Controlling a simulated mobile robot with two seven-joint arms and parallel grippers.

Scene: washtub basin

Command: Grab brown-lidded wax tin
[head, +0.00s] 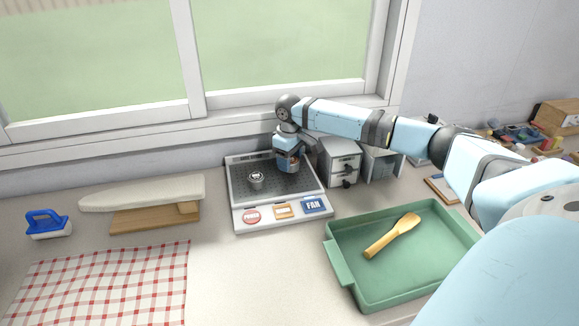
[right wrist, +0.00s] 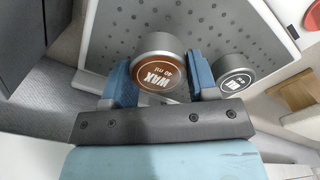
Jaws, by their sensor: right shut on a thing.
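The brown-lidded wax tin (right wrist: 157,66), marked "WAX 40 ml", sits between the two blue fingers of my right gripper (right wrist: 162,82) in the right wrist view. The gripper is shut on it, with a finger on each side of its silver wall. In the head view my right gripper (head: 288,162) is over the back right part of the perforated grey tray (head: 240,190) and mostly hides the tin. A second tin (head: 256,180) with a dark lid stands on the tray to the left; it also shows in the right wrist view (right wrist: 237,84). My left gripper is not in view.
A small grey drawer unit (head: 342,150) stands close to the right of my right gripper. A green tray (head: 345,270) with a wooden scoop (head: 393,235) lies in front right. An ironing board (head: 140,193) and a checked cloth (head: 105,285) are at left. The window is behind.

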